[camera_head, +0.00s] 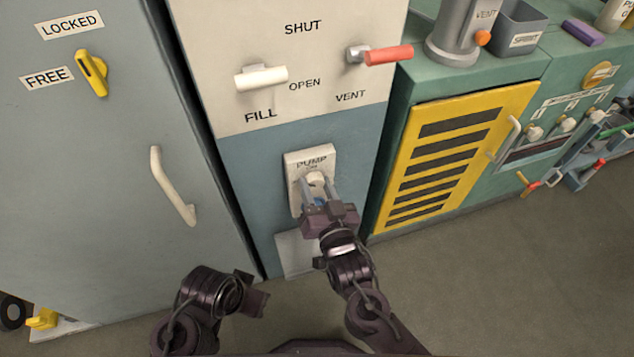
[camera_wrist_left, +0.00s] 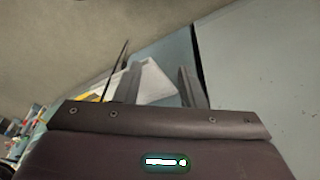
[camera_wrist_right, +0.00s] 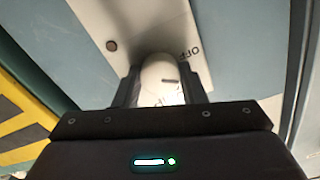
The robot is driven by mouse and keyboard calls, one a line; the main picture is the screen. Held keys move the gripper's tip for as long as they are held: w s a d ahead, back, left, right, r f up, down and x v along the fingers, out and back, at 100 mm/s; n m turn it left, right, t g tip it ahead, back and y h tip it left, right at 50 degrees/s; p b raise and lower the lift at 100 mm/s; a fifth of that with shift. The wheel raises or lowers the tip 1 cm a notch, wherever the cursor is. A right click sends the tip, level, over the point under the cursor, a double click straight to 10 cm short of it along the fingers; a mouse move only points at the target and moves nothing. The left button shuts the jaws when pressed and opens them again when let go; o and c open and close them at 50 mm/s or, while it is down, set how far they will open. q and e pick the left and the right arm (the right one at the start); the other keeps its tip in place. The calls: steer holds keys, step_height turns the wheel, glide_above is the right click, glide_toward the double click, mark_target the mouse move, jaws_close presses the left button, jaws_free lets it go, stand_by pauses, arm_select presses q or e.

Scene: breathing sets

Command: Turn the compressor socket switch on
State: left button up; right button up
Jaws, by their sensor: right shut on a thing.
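The compressor socket is a pale plate (camera_head: 297,163) lettered "PUMP" on the blue lower panel, in the middle of the head view. A round white switch knob (camera_wrist_right: 160,78) sticks out of it. My right gripper (camera_head: 318,188) is at the plate, with its fingers shut around the knob, one on each side in the right wrist view (camera_wrist_right: 165,92). Part of an "OFF" mark shows beside the knob there. The gripper hides the lower part of the plate. My left gripper (camera_wrist_left: 160,85) is open and empty, low down in front of the panel; its fingers stand apart in the left wrist view.
Above the socket are a white FILL lever (camera_head: 262,77) and a red VENT lever (camera_head: 388,55). A grey door with a white handle (camera_head: 172,186) is at left. A yellow slatted grille (camera_head: 450,155) is at right. A pale box (camera_head: 297,252) sits below the socket.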

steer(key=m+p, duration=0.2)
steer(key=m, duration=0.2)
steer(key=shift+r+m, duration=0.1)
steer(key=shift+m, duration=0.8)
steer(key=m+p, duration=0.2)
steer(key=m, duration=0.2)
steer(key=shift+m+p, duration=0.3)
steer(key=shift+p, duration=0.05)
arm_select(q)
steer(key=a+f+n+g+y, duration=0.1)
steer(key=a+f, duration=0.2)
steer(key=f, duration=0.7)
steer(key=shift+s+a+p, duration=0.25)
steer(key=shift+s+p, duration=0.1)
steer(key=shift+s, duration=0.05)
arm_select(e)
steer(key=shift+m, duration=0.9)
steer(key=o, duration=1)
